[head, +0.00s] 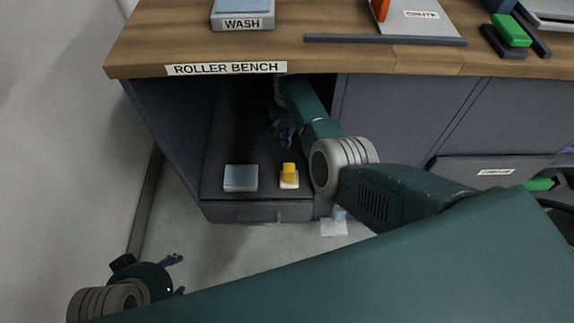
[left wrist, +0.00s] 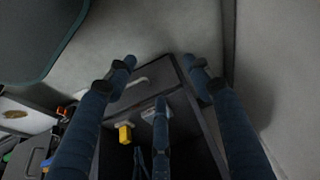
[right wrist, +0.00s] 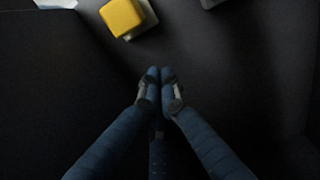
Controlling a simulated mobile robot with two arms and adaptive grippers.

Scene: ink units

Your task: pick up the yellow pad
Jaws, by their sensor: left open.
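The yellow pad (head: 289,169) is a small block on a pale base, on the dark shelf (head: 232,207) under the bench. It also shows in the left wrist view (left wrist: 125,133) and at the top of the right wrist view (right wrist: 122,17). My right gripper (head: 284,137) is in the dark opening, behind the pad in the head view and apart from it. In the right wrist view its fingertips (right wrist: 159,75) are together with nothing visible between them. My left gripper (head: 178,274) is outside the bench at lower left, fingers spread and empty.
The roller bench top (head: 150,50) overhangs the opening, with a cabinet panel (head: 395,120) to the right. A white piece (head: 334,228) lies on the floor in front.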

